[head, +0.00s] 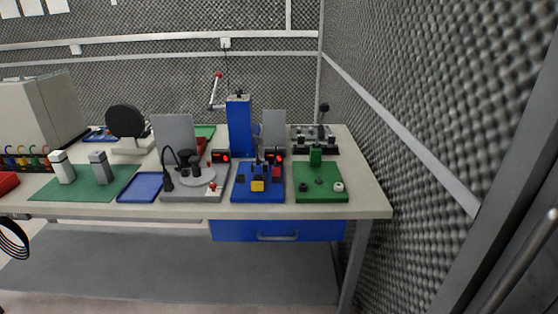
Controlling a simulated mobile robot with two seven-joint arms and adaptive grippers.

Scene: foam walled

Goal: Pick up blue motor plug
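A blue fixture (243,193) stands near the front edge of the workbench, right of its middle. It carries small dark parts and a yellow block (257,185). I cannot make out for sure which small part is the blue motor plug at this size. A tall blue column (239,127) with a red-tipped lever stands behind the fixture. Neither of my grippers is in view.
The workbench (372,197) stands by foam walls. A green fixture (319,195) is right of the blue one; a grey fixture (195,194) with a round plate and a blue tray (140,188) are left. A blue drawer (277,229) hangs below.

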